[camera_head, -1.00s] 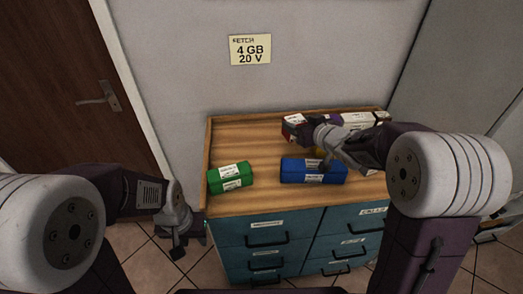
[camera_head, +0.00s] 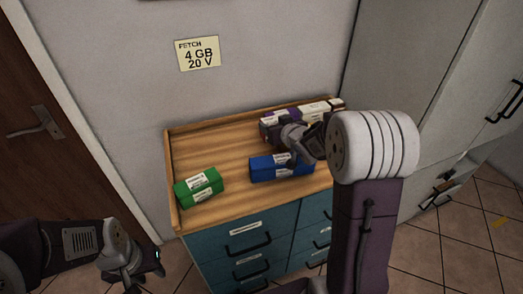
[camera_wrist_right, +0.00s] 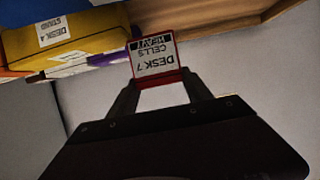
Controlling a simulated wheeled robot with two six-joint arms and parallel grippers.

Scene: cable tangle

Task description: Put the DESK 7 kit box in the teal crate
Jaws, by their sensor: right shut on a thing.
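The DESK 7 kit box (camera_wrist_right: 158,62) is a red box with a white label reading "DESK 7 CELLS" and a black "HEAVY" strip, seen in the right wrist view. My right gripper (camera_wrist_right: 162,88) is shut on it, with a finger on each side. In the head view my right gripper (camera_head: 300,140) is over the back right of the dresser top, and I cannot make out the red box there. My left gripper (camera_head: 140,278) is low at the left, in front of the dresser, and looks open and empty. No teal crate is in view.
A green box (camera_head: 199,187) and a blue box (camera_head: 268,169) lie on the wooden dresser top (camera_head: 215,150). White-labelled boxes (camera_head: 313,109) line its back. A yellow DESK 4 box (camera_wrist_right: 75,52) shows in the wrist view. Grey cabinets (camera_head: 420,75) stand at right, with open floor before them.

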